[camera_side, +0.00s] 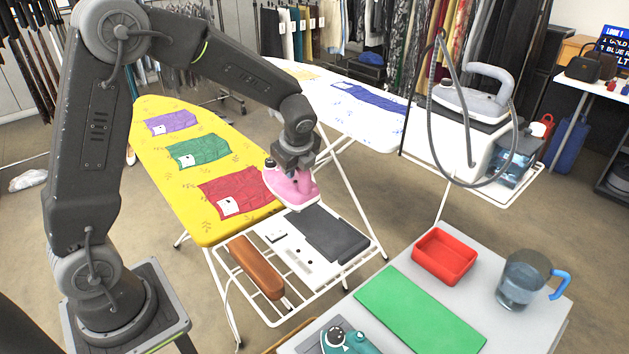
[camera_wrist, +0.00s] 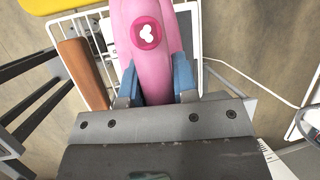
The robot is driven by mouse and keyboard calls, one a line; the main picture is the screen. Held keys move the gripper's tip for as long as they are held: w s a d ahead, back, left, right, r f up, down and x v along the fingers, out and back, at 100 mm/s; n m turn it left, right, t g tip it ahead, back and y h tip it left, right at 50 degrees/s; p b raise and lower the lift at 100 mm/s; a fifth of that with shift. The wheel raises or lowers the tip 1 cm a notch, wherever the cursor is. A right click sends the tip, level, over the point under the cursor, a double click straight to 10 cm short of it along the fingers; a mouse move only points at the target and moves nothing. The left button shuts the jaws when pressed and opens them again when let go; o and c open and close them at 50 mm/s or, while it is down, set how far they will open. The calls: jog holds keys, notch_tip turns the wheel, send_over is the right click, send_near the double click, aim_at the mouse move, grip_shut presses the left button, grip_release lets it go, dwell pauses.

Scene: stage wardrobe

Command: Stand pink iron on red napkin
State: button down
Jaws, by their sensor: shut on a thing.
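My gripper (camera_wrist: 157,85) is shut on the pink iron (camera_wrist: 150,50), with a blue-grey finger on each side of it in the wrist view. In the side view the pink iron (camera_side: 291,187) hangs just below my wrist, over the front right end of the yellow ironing board, near the board's edge. The red napkin (camera_side: 236,193) lies flat on the yellow board, just left of the iron, with a small white patch on it. I cannot tell whether the iron's base touches anything. The napkin is not seen in the wrist view.
A green napkin (camera_side: 197,151) and a purple napkin (camera_side: 171,122) lie further back on the yellow ironing board (camera_side: 190,207). A white wire rack (camera_side: 356,262) at its front end holds a dark pad (camera_side: 322,233) and a brown roll (camera_side: 256,267). A grey table with a red tray (camera_side: 444,256) stands at front right.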

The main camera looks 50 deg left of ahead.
jog(key=s+a, duration=0.7)
jog(key=a, duration=0.5)
jog(key=s+a, duration=0.6)
jog(key=a, duration=0.6)
jog(key=shift+w+d+f, duration=0.85)
jog(key=shift+w+f, duration=0.8)
jog(key=shift+f, duration=0.05)
jog(key=shift+w+d+f, duration=0.9)
jog(key=shift+w+f, duration=0.7)
jog(key=shift+f, duration=0.1)
jog(key=shift+w+d+f, duration=0.85)
jog(key=shift+w+f, duration=0.8)
jog(key=shift+f, duration=0.05)
jog(key=shift+f, duration=0.15)
jog(key=shift+f, duration=0.1)
jog(key=shift+s+d+f, duration=0.1)
jog(key=shift+s+f, duration=0.1)
jog(key=shift+f, duration=0.35)
jog(key=c, duration=0.9)
grip_release()
